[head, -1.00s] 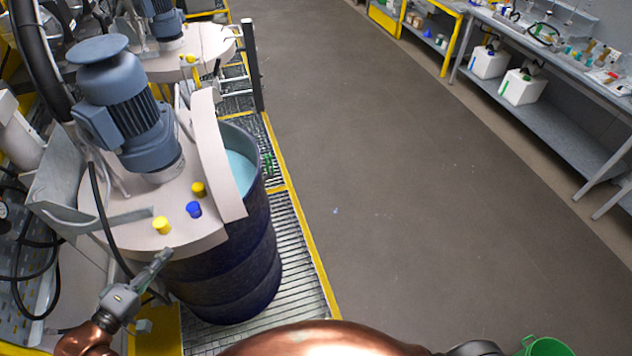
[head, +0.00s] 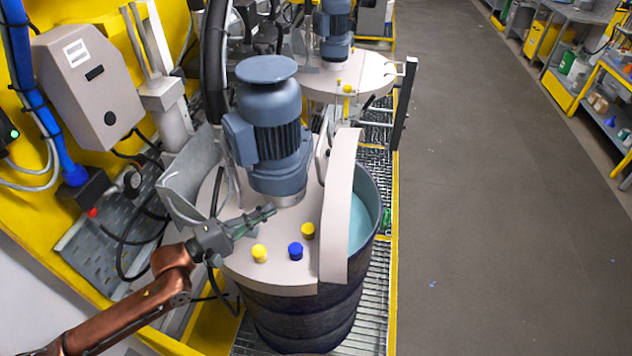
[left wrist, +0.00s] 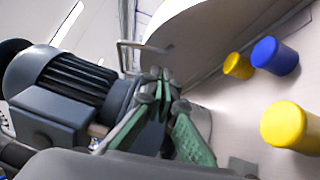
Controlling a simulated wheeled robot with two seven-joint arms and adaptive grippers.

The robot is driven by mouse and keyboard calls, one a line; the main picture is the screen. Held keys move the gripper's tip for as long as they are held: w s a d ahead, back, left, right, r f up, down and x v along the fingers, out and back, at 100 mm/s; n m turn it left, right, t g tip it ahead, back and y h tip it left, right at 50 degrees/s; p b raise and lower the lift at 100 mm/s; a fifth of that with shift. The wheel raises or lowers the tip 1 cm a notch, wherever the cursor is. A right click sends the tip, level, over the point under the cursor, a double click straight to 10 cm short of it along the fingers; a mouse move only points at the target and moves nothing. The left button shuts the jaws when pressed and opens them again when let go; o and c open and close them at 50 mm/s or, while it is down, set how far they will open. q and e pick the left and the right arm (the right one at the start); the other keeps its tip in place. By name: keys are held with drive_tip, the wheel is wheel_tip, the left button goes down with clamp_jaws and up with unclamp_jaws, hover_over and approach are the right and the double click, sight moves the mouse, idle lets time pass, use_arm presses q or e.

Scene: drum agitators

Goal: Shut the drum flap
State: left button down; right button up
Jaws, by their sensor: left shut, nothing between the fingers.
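The drum flap (head: 337,215), a pale curved plate, stands raised at the right side of the drum lid (head: 290,282). Beside it the dark drum (head: 310,320) is open, and light blue liquid (head: 360,222) shows inside. My left gripper (head: 272,211) is shut and empty over the lid, left of the flap and in front of the motor (head: 268,140). In the left wrist view its green fingertips (left wrist: 165,78) meet near a thin metal handle (left wrist: 128,50) at the edge of a pale panel (left wrist: 195,25), apparently the flap. I cannot tell whether they touch. My right gripper is out of view.
Yellow caps (head: 259,252) and a blue cap (head: 295,250) stick up from the lid near my left gripper. A second agitator drum (head: 340,75) stands behind. A grating (head: 378,290) borders the drum, with clear floor (head: 480,200) to the right.

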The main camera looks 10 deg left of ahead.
use_arm(q)
drive_tip(key=s+d+p+x, duration=0.2)
drive_tip(key=p+x, duration=0.3)
drive_tip(key=x, duration=0.7)
drive_tip(key=shift+w+d+r, duration=0.2)
drive_tip(key=shift+w+r, duration=0.05)
